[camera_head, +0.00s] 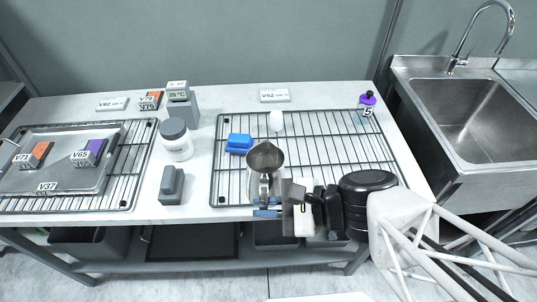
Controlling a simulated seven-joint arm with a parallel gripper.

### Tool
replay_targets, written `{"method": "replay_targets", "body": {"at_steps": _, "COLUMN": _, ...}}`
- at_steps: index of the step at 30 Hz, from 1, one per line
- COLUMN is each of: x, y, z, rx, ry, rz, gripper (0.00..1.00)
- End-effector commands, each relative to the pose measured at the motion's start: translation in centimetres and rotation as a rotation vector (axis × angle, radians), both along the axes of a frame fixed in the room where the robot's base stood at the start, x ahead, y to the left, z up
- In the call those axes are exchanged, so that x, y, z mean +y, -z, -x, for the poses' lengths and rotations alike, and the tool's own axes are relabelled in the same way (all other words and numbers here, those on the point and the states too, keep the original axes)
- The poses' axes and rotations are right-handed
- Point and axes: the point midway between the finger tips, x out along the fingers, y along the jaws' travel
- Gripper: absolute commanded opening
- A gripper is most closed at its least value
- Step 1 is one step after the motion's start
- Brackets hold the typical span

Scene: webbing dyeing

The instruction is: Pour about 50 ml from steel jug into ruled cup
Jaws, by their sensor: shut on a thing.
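The steel jug (266,158) is over the front middle of the right wire rack, its open mouth facing up and its handle toward the front. My gripper (268,204) is shut on the jug's handle, reaching in from the right. I cannot tell whether the jug is slightly tilted or touches the rack, and its contents are not clear. A small white cup-like thing (276,120) stands behind the jug on the rack; it may be the ruled cup, but no markings show at this size. It is apart from the jug.
A blue block (239,142) lies left of the jug. A white jar with grey lid (175,140) and a grey block (172,184) stand between the racks. A purple-based weight-like thing (368,98) is at back right. A metal tray (60,181) is left, a sink (480,110) right.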

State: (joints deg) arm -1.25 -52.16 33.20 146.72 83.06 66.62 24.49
Motion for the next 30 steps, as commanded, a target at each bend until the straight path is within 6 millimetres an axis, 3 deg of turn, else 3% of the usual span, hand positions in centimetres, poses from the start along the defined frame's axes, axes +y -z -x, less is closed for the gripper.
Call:
{"method": "replay_targets", "body": {"at_steps": 13, "x": 0.0, "y": 7.8, "z": 0.0, "rx": 0.008, "ry": 0.001, "rz": -0.001, "gripper": 0.0}}
{"method": "replay_targets", "body": {"at_steps": 24, "x": 0.0, "y": 11.8, "z": -0.1, "rx": 0.004, "ry": 0.001, "rz": -0.001, "gripper": 0.0}}
{"method": "replay_targets", "body": {"at_steps": 30, "x": 0.0, "y": 12.6, "z": 0.0, "rx": 0.003, "ry": 0.001, "rz": -0.001, "gripper": 0.0}}
